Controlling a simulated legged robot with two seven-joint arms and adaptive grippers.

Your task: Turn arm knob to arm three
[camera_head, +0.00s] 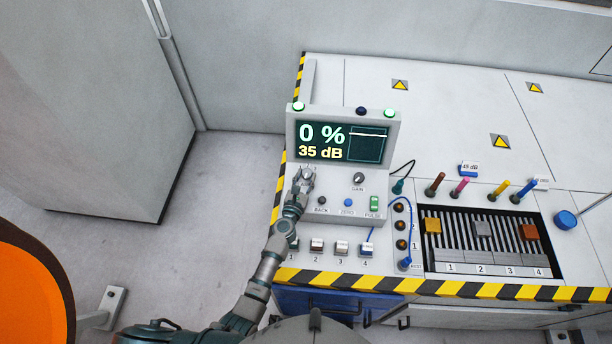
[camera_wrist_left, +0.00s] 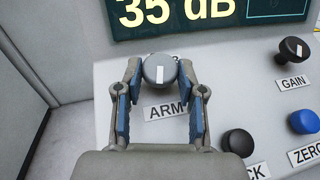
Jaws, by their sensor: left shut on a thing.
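In the wrist view the mark stands nearly upright. My left gripper (camera_wrist_left: 158,80) has its two fingers on either side of the knob and is shut on it. In the head view my left gripper (camera_head: 304,178) covers the knob at the left of the console (camera_head: 336,205), below the screen (camera_head: 343,142), which reads 0 % and 35 dB. My right gripper is not in view.
The GAIN knob (camera_head: 358,179), black BACK button (camera_head: 322,200), blue ZERO button (camera_head: 348,202) and green PULSE switch (camera_head: 374,203) sit close to the right. Numbered blocks (camera_head: 341,248) stand in front. Coloured probes (camera_head: 461,187) and a slotted tray (camera_head: 484,268) lie further right.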

